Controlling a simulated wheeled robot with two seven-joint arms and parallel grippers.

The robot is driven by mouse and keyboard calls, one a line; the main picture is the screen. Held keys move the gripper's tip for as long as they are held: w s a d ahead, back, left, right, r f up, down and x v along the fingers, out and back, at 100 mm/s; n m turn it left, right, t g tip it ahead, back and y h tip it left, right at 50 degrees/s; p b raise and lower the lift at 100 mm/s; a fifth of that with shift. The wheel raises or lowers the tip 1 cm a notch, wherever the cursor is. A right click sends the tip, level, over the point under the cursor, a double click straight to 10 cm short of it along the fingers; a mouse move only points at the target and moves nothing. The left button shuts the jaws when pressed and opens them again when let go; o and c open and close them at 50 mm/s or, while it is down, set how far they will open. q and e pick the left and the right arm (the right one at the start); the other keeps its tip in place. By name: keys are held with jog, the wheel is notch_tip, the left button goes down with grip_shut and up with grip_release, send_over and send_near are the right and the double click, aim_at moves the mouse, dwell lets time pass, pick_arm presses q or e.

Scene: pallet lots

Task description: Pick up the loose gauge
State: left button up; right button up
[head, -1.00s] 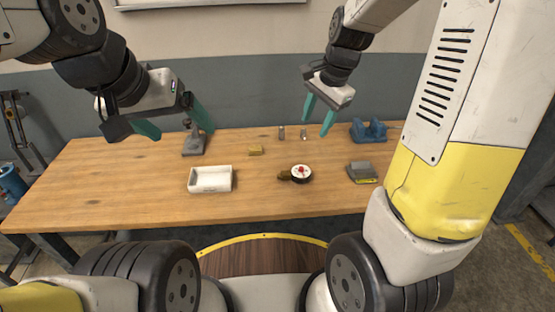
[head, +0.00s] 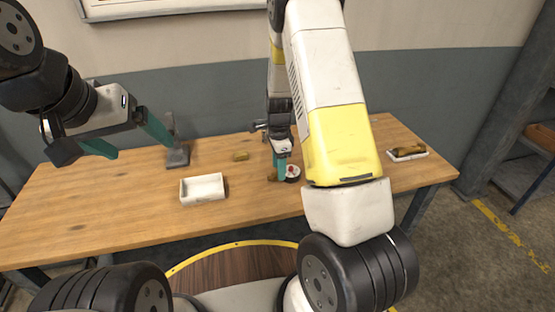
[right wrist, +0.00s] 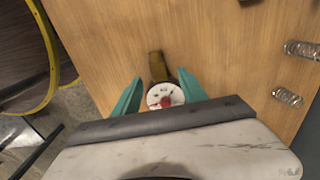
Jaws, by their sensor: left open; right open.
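The loose gauge (head: 293,172) has a round white face with a red centre and a brass stem. It lies on the wooden table and is partly hidden by my right gripper in the head view. My right gripper (head: 280,170) is low over the table at the gauge, fingers pointing down. In the right wrist view the gauge (right wrist: 165,95) lies between the two open teal fingers, its stem pointing away; I cannot tell whether they touch it. My left gripper (head: 138,148) is open and empty above the table's left side.
A white open bin (head: 203,197) stands left of the gauge. A white tray (head: 407,156) with a brown part is at the right. Two springs (right wrist: 302,50) lie beside the gripper. The left table area is clear.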

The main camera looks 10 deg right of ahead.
notch_tip(320, 180, down, 2)
jog(key=shift+f, duration=0.2)
grip_shut()
jog(key=shift+r, duration=0.2)
